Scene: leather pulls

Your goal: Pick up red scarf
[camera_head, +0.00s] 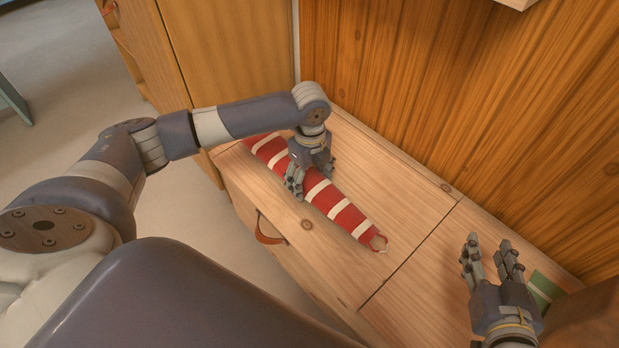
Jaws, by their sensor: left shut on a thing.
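The red scarf (345,213) has white stripes and lies as a long roll on the light wooden cabinet top (420,240). It runs from the upper left to a looped end at the lower right. My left gripper (297,188) comes down over the scarf's middle and is shut on it. The gripper hides part of the scarf. My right gripper (492,258) is at the lower right, over the cabinet top. Its fingers are apart, with nothing between them, and it is clear of the scarf.
A leather pull (268,236) hangs on the cabinet's front. A wooden wall (470,100) rises behind the top, and a taller wooden cabinet (230,50) stands at the left. A green item (541,287) lies beside my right gripper. The top right of the scarf is clear.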

